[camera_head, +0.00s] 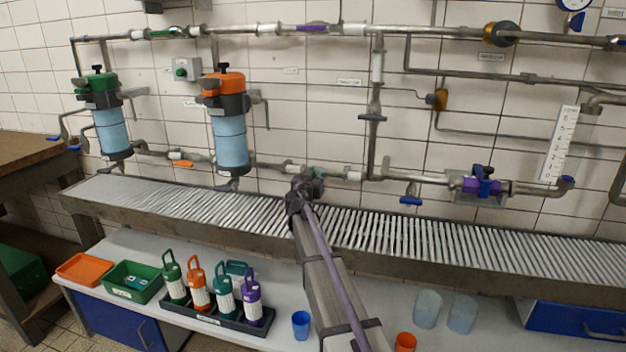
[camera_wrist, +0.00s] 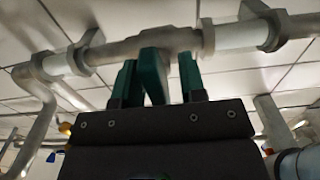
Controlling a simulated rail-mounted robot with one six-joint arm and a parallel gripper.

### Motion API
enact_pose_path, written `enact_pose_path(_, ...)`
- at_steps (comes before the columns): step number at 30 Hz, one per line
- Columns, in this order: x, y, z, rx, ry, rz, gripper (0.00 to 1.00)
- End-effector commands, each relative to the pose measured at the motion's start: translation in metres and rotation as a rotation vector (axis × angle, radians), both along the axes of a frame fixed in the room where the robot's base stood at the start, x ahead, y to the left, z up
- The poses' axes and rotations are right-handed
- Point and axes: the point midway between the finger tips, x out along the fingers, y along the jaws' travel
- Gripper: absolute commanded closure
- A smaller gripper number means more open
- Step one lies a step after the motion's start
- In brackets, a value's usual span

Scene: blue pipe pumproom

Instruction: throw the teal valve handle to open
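The teal valve handle (camera_wrist: 153,76) hangs from the grey valve body on the horizontal pipe in the wrist view. My gripper (camera_wrist: 158,82) has its two dark green fingers on either side of the handle. A gap shows between the handle and the right finger; the left finger is very close to it, and I cannot tell whether they touch. In the head view my gripper (camera_head: 306,182) is at the lower pipe, above the slatted shelf.
A blue handle (camera_head: 411,201) and a purple valve block (camera_head: 482,186) are to the right. The slatted shelf (camera_head: 400,236) runs beneath, its top clear.

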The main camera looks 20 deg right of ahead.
Motion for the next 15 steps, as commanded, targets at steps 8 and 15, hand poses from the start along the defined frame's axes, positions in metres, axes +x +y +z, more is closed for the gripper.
enact_pose_path(8,-0.0002,0.0001,0.0000,0.000,0.000,0.000,0.89)
enact_pose_path(15,-0.0003,0.0003,0.0000,0.000,0.000,0.000,1.00)
